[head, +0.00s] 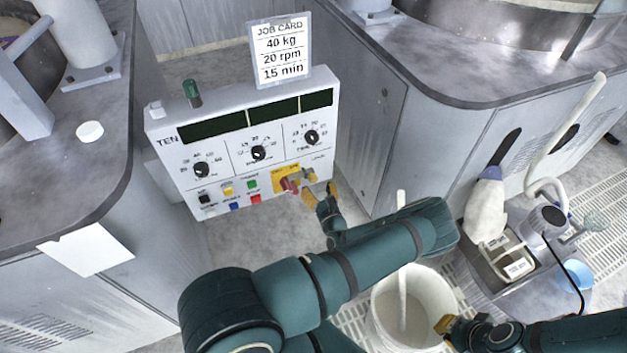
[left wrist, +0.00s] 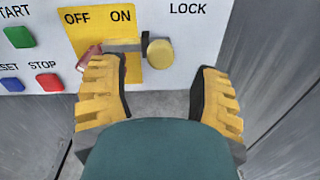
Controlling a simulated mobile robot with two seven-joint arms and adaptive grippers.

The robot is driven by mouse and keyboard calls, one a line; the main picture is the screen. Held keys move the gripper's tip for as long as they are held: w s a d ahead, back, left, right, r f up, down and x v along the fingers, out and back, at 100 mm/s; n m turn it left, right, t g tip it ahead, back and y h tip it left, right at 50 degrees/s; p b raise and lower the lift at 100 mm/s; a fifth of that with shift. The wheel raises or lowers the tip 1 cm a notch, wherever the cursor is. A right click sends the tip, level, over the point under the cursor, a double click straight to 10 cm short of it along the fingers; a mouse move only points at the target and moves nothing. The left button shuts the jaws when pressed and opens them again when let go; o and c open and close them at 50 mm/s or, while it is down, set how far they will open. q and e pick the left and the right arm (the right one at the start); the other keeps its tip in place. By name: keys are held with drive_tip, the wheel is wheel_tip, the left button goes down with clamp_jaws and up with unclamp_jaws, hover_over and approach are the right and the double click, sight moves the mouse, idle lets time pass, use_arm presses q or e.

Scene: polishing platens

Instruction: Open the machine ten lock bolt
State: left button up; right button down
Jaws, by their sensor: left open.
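The machine ten control panel (head: 245,145) is a white box marked TEN. At its lower right is a yellow OFF/ON plate (head: 280,172) with a red handle (head: 289,185). The lock bolt is a thin rod with a round brass knob (head: 312,175), beside the LOCK label. In the left wrist view the knob (left wrist: 160,54) lies between and just beyond my left fingertips, apart from both. My left gripper (head: 321,192) is open and empty in front of the panel; it fills the left wrist view (left wrist: 160,78). My right gripper (head: 447,325) is at the white bucket's rim, its fingers partly hidden.
Several coloured buttons (head: 235,192) sit left of the plate. A job card (head: 280,50) stands above the panel. Grey machine cabinets (head: 365,130) flank it. A white bucket (head: 385,310) stands below my left arm.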

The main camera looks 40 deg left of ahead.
sight(314, 181)
use_arm(q)
drive_tip(key=shift+b+x, duration=0.4)
drive_tip(key=shift+x, duration=2.1)
clamp_jaws()
